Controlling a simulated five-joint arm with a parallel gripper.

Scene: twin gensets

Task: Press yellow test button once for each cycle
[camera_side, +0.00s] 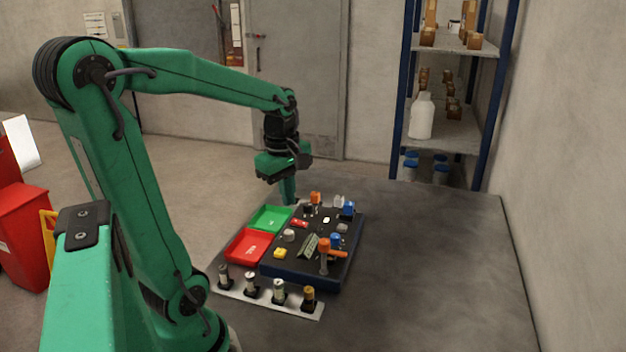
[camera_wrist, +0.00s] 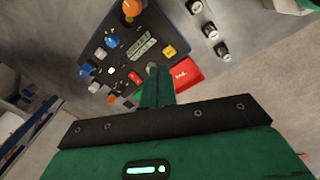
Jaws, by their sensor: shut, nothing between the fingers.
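The yellow button (camera_side: 280,253) sits on the near left part of the dark control panel (camera_side: 298,279). In the wrist view the yellow button (camera_wrist: 168,50) shows just right of the panel's middle, above and to the right of my fingertips. My gripper (camera_side: 289,201) points down, shut and empty, above the far left side of the panel, near the green tray. It is apart from the yellow button. In the wrist view my gripper (camera_wrist: 158,70) covers part of the panel and trays.
A green tray (camera_side: 270,218) and a red tray (camera_side: 248,246) lie left of the panel. A pale strip (camera_side: 266,299) with several small cylinders lies in front. Orange-topped and blue-topped parts stand up from the panel. The table's right side is clear.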

